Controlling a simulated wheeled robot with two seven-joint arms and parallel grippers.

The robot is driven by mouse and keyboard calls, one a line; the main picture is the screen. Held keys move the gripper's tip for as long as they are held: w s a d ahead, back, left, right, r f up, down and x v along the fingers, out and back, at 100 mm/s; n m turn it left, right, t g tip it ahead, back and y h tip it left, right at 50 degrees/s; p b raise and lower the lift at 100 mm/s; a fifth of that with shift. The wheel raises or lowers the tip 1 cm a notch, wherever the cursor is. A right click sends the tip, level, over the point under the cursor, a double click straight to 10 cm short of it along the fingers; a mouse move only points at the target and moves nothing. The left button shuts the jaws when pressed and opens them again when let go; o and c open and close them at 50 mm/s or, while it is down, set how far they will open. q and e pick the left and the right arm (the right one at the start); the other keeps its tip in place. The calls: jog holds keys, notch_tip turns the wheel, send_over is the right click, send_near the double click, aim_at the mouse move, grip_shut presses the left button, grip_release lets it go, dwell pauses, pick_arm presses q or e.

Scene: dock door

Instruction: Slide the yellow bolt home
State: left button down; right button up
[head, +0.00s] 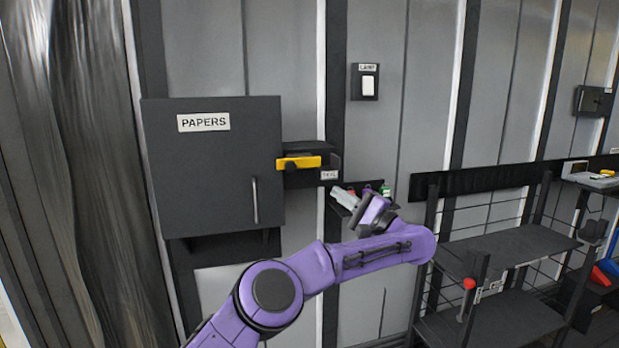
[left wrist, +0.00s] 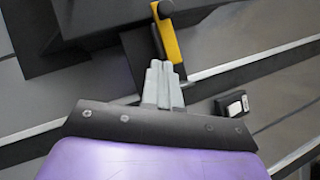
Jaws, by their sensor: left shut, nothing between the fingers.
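The yellow bolt (head: 298,162) lies across the front of a dark housing on the wall, right of the PAPERS box. Its right end is near a dark bracket (head: 335,162); I cannot tell whether it is inside. The bolt also shows in the left wrist view (left wrist: 167,38), just beyond the fingertips. My left gripper (head: 337,191) is below and to the right of the bolt. Its pale grey fingers (left wrist: 164,66) are together and empty, pointing toward the bolt. A gap to the bolt seems to remain, though contact is hard to judge. My right gripper is out of view.
The PAPERS box (head: 215,165), with a vertical handle, hangs left of the bolt. A small shelf with a green bottle (head: 385,190) is behind my left wrist. A white lamp switch (head: 368,83) is above. A dark rack (head: 500,255) stands at right.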

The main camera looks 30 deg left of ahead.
pick_arm(q)
jog(key=p, duration=0.2)
send_near(301, 165)
jog(key=a, duration=0.3)
jog(key=s+a+r+p, duration=0.1)
jog(key=a, duration=0.1)
jog(key=shift+s+a+r, duration=0.15)
jog(key=shift+s+r, duration=0.05)
jog(key=shift+s, duration=0.2)
